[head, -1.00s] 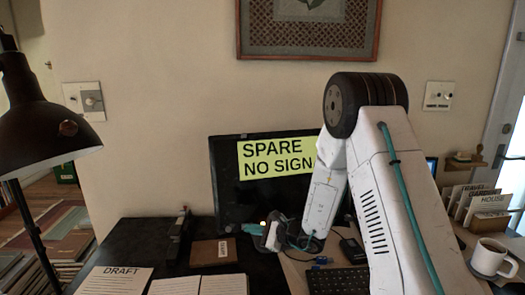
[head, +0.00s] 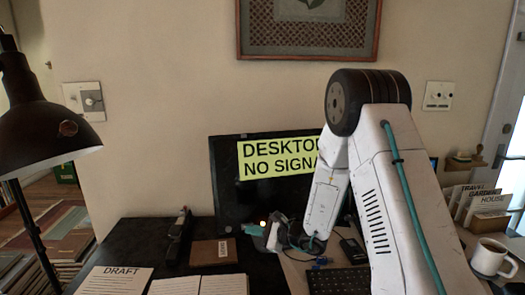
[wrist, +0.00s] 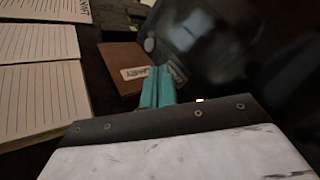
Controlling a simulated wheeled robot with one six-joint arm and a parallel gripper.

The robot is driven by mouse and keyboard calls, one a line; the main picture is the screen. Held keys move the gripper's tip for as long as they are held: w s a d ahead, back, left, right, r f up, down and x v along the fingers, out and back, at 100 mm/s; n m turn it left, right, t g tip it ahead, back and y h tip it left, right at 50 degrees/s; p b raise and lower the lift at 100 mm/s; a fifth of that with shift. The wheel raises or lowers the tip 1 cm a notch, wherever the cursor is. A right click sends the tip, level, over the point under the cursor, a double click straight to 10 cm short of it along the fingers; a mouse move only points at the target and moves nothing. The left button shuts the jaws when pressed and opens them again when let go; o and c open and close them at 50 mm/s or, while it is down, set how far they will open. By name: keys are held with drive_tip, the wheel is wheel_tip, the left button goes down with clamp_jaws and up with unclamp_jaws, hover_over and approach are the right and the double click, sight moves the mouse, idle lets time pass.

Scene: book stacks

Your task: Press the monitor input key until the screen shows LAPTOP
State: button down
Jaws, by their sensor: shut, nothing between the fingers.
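The monitor (head: 232,185) stands at the back of the desk. Its yellow banner (head: 280,157) reads "DESKTOP" with its end hidden by my arm, above "NO SIGNA…". My gripper (head: 252,230) is shut and empty at the monitor's lower bezel, left of a small lit spot (head: 263,223). In the wrist view, the teal fingers (wrist: 157,87) are together in front of the dark bezel. A round grey button (wrist: 150,45) shows just beyond them, and a pale label (wrist: 178,73) is partly hidden behind them. I cannot tell whether the fingertips touch a key.
A brown labelled box (head: 214,252) lies left of the gripper, also in the wrist view (wrist: 122,62). An open notebook (head: 222,285) and a DRAFT sheet (head: 115,281) lie in front. A keyboard (head: 338,280) and mug (head: 490,257) are to the right; a lamp (head: 45,125) is at left.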

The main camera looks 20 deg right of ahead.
drive_tip(key=s+r, duration=0.1)
drive_tip(key=s, duration=0.4)
drive_tip(key=shift+s+a+r, duration=0.35)
drive_tip(key=shift+a, duration=0.05)
idle(0.6)
drive_tip(key=s+a+r+n+g+y, duration=0.1)
drive_tip(key=s+a+r+n+g, duration=0.4)
drive_tip(key=s, duration=0.5)
drive_tip(key=s+a+r+n+g+y, duration=0.1)
drive_tip(key=s+a+r+n+g, duration=0.1)
drive_tip(key=s+n+g, duration=0.7)
drive_tip(key=s+d+r+n+t+h, duration=0.2)
drive_tip(key=s+d+r+n+h, duration=0.1)
drive_tip(key=s+r+h, duration=0.3)
drive_tip(key=s+d+r+n+t+h, duration=0.1)
drive_tip(key=s+d+r+n+h, duration=0.3)
drive_tip(key=s, duration=0.6)
wheel_tip(320, 180, up, 2)
drive_tip(key=shift+d+r+t+h, duration=0.1)
drive_tip(key=shift+d+t+h, duration=0.3)
drive_tip(key=shift+d+h, duration=0.7)
